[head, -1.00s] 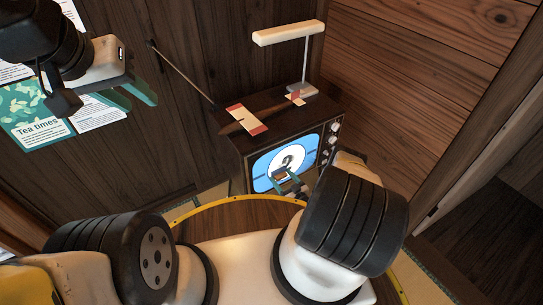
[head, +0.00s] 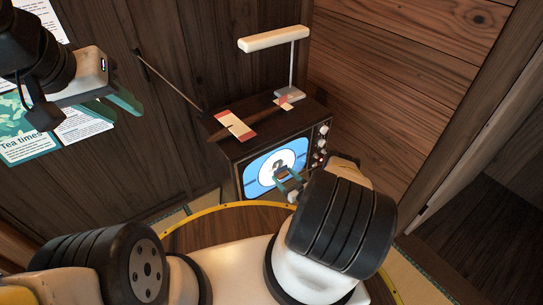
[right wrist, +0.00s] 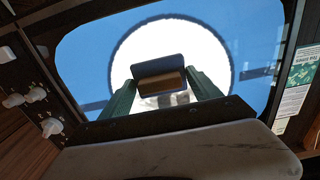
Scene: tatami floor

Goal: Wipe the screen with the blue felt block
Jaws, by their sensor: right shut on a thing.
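The screen (head: 258,181) is the lit front of an old television, blue with a white disc in the middle. It also fills much of the right wrist view (right wrist: 85,70). My right gripper (head: 284,176) is shut on the blue felt block (right wrist: 160,66), which has a brown back. The block is in front of the white disc, at or very close to the glass; I cannot tell whether it touches. Both green fingers of that gripper flank the block in the right wrist view (right wrist: 160,90). My left gripper (head: 125,111) is open and empty, high at the left by the wall.
The television (head: 229,151) has knobs (head: 322,142) right of the screen. On its top stand a lamp (head: 275,38) and a dark stick with red-and-cream pieces (head: 235,125). A thin rod (head: 170,82) leans at the wall. A round yellow-edged table (head: 215,208) lies in front.

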